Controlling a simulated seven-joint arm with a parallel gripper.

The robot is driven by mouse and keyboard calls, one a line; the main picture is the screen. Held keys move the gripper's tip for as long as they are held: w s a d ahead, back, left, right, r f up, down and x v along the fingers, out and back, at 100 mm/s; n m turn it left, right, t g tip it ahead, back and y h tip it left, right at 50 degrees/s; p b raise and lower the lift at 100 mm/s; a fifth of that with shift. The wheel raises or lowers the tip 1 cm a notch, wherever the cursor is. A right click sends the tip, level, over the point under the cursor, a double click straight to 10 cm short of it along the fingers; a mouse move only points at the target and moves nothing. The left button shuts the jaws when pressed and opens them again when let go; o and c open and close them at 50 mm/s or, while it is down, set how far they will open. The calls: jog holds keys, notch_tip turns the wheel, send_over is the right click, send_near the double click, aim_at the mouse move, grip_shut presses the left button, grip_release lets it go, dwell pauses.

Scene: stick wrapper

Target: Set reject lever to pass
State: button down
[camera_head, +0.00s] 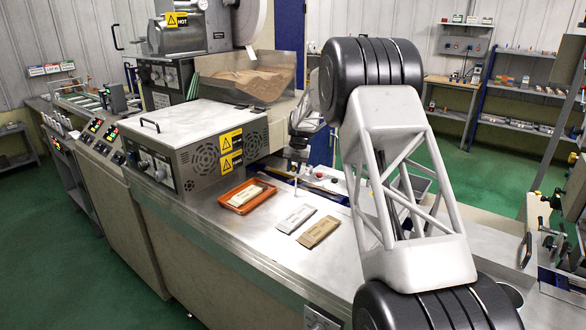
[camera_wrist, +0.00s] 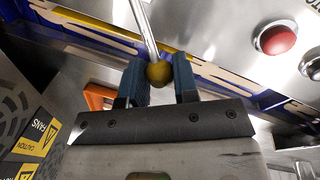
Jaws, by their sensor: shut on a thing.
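The reject lever (camera_wrist: 143,30) shows in the wrist view as a thin metal rod ending in a brass-coloured ball knob (camera_wrist: 158,75). My gripper (camera_wrist: 158,82) has its two blue fingers on either side of the knob and is shut on it. The rod runs up and slightly left out of the picture, past a blue-edged slot with a yellow strip. In the head view my arm covers much of the right side, and the lever cannot be made out clearly. No pass or reject marking is readable, so I cannot tell the lever's setting.
A red button (camera_wrist: 278,39) sits on the metal panel right of the lever. A grey box with caution labels (camera_head: 231,151) stands left of my gripper. An orange tray (camera_head: 226,204) and two flat packs, one pale (camera_head: 296,219) and one brown (camera_head: 319,231), lie on the metal bench.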

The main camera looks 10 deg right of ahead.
jog(key=shift+r, duration=0.15)
jog(key=c, duration=0.9)
grip_release()
jog(key=shift+s+d+r, duration=0.1)
jog(key=shift+d+r, duration=0.1)
jog(key=shift+r, duration=1.05)
jog(key=shift+d+r, duration=0.2)
jog(key=shift+r, duration=1.05)
jog(key=shift+s+d+r, duration=0.1)
jog(key=shift+d+r, duration=0.1)
jog(key=shift+r, duration=1.05)
